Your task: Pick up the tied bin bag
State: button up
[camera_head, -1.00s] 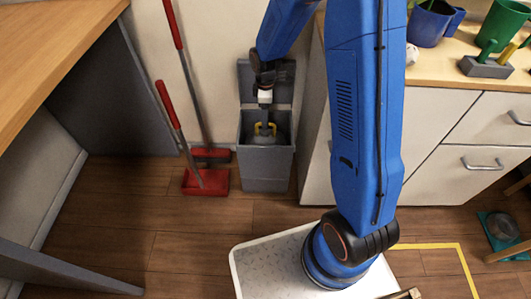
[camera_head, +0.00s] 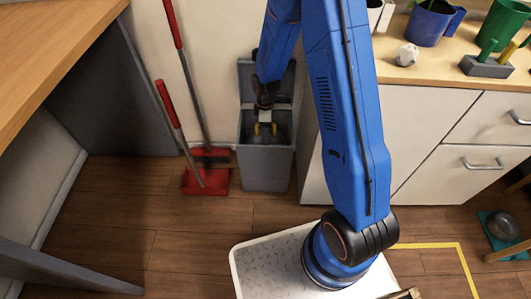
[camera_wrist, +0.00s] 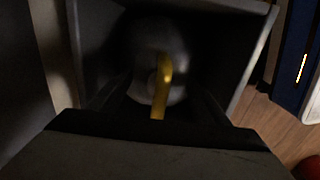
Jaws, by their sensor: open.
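The tied bin bag is a dark grey rounded shape inside the grey bin (camera_head: 265,170). My gripper (camera_head: 265,127) points down into the bin mouth, just over the bag. In the wrist view my gripper (camera_wrist: 158,95) is open, with a dark finger on each side of the tie. The wrist picture is dark, so contact is hard to tell.
The bin lid (camera_head: 246,80) stands open against the wall behind my gripper. A red dustpan (camera_head: 206,182) and a broom (camera_head: 191,80) stand left of the bin. A white cabinet (camera_head: 425,130) is close on the right. Wooden floor (camera_head: 190,225) lies in front.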

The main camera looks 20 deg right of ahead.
jog(key=shift+f, duration=0.15)
grip_shut()
dwell(0.4)
